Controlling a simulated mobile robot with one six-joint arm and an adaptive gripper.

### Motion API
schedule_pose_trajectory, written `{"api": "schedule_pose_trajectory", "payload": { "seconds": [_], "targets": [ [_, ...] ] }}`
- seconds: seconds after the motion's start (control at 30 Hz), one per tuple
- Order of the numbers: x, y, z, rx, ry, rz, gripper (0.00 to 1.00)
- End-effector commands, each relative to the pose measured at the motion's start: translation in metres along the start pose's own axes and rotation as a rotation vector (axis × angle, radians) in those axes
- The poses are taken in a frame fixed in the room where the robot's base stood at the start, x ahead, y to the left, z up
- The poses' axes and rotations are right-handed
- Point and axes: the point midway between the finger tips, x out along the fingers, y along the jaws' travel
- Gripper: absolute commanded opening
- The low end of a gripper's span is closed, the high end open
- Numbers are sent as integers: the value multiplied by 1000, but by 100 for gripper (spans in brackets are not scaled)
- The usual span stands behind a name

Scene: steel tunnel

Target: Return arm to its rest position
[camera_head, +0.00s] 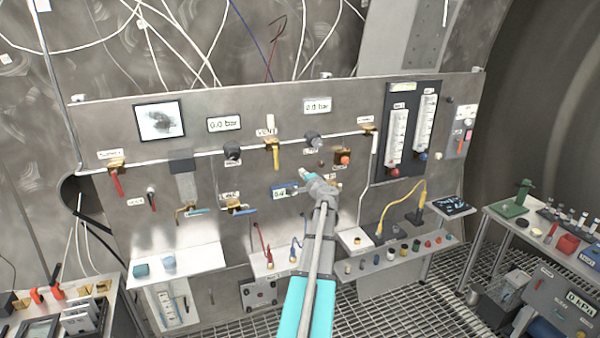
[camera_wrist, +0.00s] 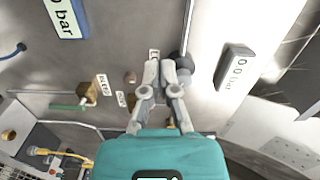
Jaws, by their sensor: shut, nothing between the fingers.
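My arm (camera_head: 321,262) reaches up from the bottom middle of the head view toward the steel panel (camera_head: 110,225). My gripper (camera_head: 305,176) is in front of the panel's middle, beside a small blue-framed display (camera_head: 284,190). In the wrist view my gripper (camera_wrist: 160,68) has its grey fingers together, with nothing held between them. The panel fills the background there. I cannot tell the exact gap between the fingertips and the panel.
The panel carries valves such as a yellow-handled one (camera_head: 275,152), gauges and two flowmeters (camera_head: 397,135). A shelf with several small knobs (camera_head: 395,257) and a white shelf (camera_head: 178,265) jut out low. Side tables stand left and right (camera_head: 540,240). Grating floor (camera_head: 400,318) lies below.

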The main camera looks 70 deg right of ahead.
Motion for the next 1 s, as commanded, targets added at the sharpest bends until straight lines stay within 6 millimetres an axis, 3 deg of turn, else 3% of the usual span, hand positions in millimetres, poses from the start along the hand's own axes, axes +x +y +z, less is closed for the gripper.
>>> {"api": "schedule_pose_trajectory", "payload": {
  "seconds": [0.77,0.87,1.0],
  "targets": [
    [0,0,2,0,-3,0,0],
    [2,1,11,-7,-18,3,0],
    [8,4,41,-33,-69,17,0]
  ]
}}
